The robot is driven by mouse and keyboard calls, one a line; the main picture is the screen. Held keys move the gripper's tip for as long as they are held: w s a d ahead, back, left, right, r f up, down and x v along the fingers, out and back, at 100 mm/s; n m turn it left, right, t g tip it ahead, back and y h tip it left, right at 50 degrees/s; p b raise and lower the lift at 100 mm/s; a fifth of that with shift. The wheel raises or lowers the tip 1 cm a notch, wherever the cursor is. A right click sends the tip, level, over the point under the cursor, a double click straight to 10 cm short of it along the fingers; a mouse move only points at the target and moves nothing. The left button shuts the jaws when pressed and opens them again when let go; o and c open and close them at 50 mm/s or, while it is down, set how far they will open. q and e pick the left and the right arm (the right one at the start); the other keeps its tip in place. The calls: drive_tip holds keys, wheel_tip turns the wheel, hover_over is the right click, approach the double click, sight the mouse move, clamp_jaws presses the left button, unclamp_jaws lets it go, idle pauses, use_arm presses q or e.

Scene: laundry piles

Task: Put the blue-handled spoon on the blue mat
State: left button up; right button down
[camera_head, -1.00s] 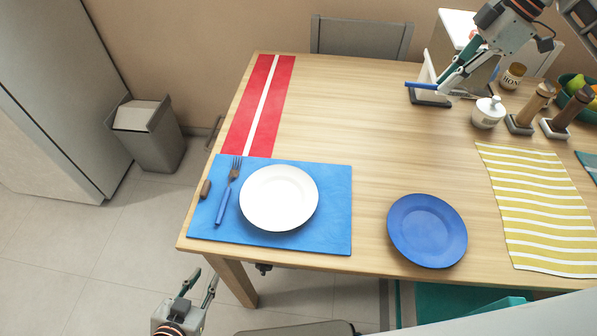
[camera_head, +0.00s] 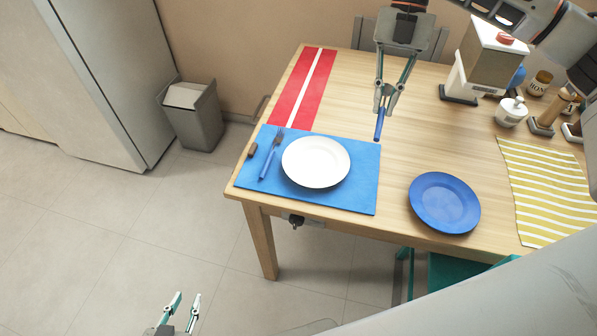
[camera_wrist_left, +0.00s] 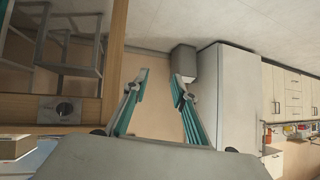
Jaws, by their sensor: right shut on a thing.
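The blue mat (camera_head: 362,192) lies at the table's near left corner. A white plate (camera_head: 316,161) sits on it, with a blue-handled fork (camera_head: 267,163) to the left of the plate. My right gripper (camera_head: 384,107) is shut on the blue-handled spoon (camera_head: 379,126). It holds the spoon with the blue handle pointing down, beyond the mat's far right corner; the rest of the spoon is hidden by the fingers. My left gripper (camera_head: 182,308) is open and empty over the floor; it also shows open in the left wrist view (camera_wrist_left: 158,84).
A small brown object (camera_head: 252,150) lies at the mat's left edge. A blue plate (camera_head: 444,202) is right of the mat, then a yellow striped cloth (camera_head: 545,190). A red striped runner (camera_head: 304,90) lies behind the mat. A white sugar pot (camera_head: 511,111) stands far right.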

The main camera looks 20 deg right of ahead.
drive_tip(key=shift+s+a, duration=0.2)
drive_tip(key=shift+a, duration=0.1)
drive_tip(key=shift+a+f+n, duration=0.15)
drive_tip(key=shift+f+n, duration=0.15)
drive_tip(key=shift+f, duration=0.05)
drive_tip(key=b, duration=0.2)
hover_over(362, 178)
drive_tip(key=w, duration=0.1)
drive_tip(key=f, duration=1.5)
drive_tip(key=shift+w+d+f, duration=0.1)
drive_tip(key=shift+w+d, duration=0.05)
drive_tip(key=shift+d, duration=0.15)
wheel_tip(362, 178, down, 4)
drive_tip(key=shift+f+b, duration=0.1)
drive_tip(key=shift+b, duration=0.25)
drive_tip(key=c, duration=2.1)
unclamp_jaws()
drive_tip(key=shift+f, duration=0.1)
